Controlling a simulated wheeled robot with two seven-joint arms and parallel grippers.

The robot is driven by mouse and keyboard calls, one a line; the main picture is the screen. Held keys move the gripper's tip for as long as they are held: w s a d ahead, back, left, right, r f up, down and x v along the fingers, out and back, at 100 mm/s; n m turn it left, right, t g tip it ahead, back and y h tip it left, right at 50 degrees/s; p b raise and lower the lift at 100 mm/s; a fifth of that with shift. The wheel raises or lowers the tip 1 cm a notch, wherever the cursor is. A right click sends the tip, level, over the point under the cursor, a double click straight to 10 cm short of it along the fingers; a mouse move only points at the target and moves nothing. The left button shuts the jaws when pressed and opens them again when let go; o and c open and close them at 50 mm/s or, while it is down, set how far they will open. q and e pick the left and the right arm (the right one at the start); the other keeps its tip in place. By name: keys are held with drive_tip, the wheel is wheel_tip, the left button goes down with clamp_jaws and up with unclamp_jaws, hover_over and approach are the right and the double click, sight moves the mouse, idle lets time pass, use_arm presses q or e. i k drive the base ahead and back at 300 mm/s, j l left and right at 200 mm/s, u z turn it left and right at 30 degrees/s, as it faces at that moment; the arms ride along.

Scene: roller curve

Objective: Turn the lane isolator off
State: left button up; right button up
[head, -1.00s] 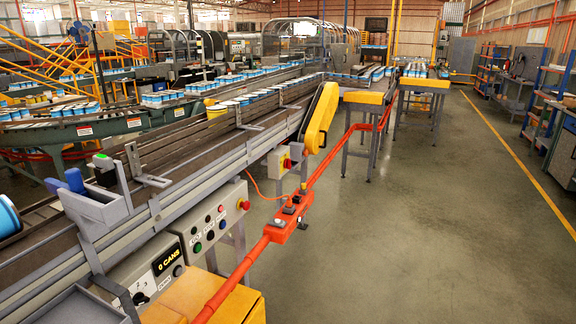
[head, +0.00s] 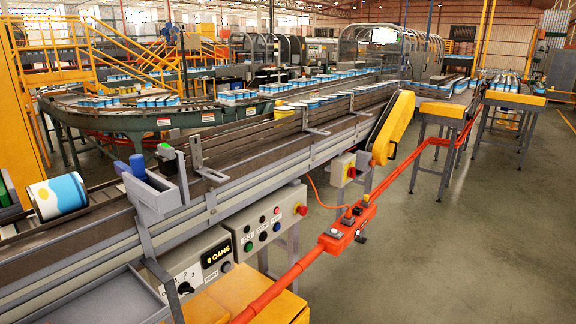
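A small grey box with a yellow plate and a red knob (head: 350,171) is mounted on the conveyor's side, below the yellow guard; it looks like the lane isolator. The knob is too small to tell which way it is turned. A grey control panel (head: 268,222) nearer to me carries green, black and red buttons and a red mushroom button on a yellow base (head: 301,209). Beside it, a counter box (head: 200,265) reads "0 CANS" and has a black selector knob. Neither of my grippers shows in the head view.
An orange rail (head: 290,280) with a switch box (head: 349,228) runs along the conveyor's (head: 230,190) front. A blue, white and yellow can (head: 58,196) lies tipped on the conveyor at left. Open floor (head: 450,260) lies to the right.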

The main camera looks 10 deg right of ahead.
sight(352, 172)
drive_tip(key=i+l+u, duration=0.1)
drive_tip(key=l, duration=0.3)
drive_tip(key=i+l+u, duration=0.15)
drive_tip(key=i+l, duration=0.15)
drive_tip(key=i+l+u, duration=0.1)
drive_tip(key=l, duration=0.4)
drive_tip(key=i+l+u, duration=0.1)
drive_tip(key=l, duration=0.35)
drive_tip(key=i+l+u, duration=0.1)
drive_tip(key=i+l, duration=0.15)
drive_tip(key=l, duration=0.2)
drive_tip(key=i+l+u, duration=0.15)
drive_tip(key=l, duration=0.3)
drive_tip(key=i+l+u, duration=0.1)
drive_tip(key=l, duration=0.35)
